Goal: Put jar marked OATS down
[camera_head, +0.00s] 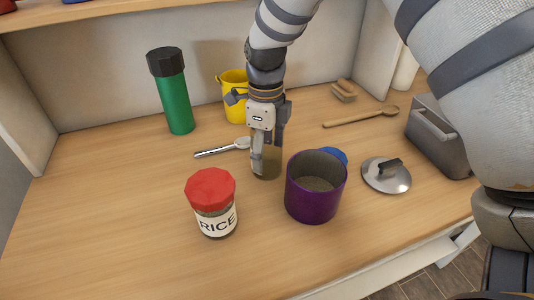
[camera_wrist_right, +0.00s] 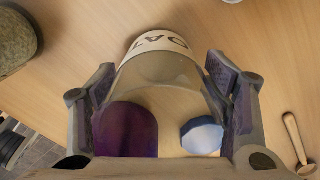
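The jar marked OATS shows in the right wrist view as clear glass with a white label (camera_wrist_right: 158,42) reading "OAT". In the head view a little of its glass (camera_head: 267,165) shows below my right gripper (camera_head: 262,158), left of the purple pot. In the wrist view the two pads of my right gripper (camera_wrist_right: 160,85) lie against opposite sides of the jar, shut on it. The jar looks upright and at or close to the counter; I cannot tell whether its base touches. My left gripper is not in view.
The purple pot (camera_head: 312,202) stands close to the right, with a blue thing (camera_head: 335,155) behind. A red-lidded RICE jar (camera_head: 216,222) stands front left. A spoon (camera_head: 221,148), yellow bucket (camera_head: 234,108) and green bottle (camera_head: 178,105) are behind. A lid (camera_head: 385,180) lies right. The left counter is clear.

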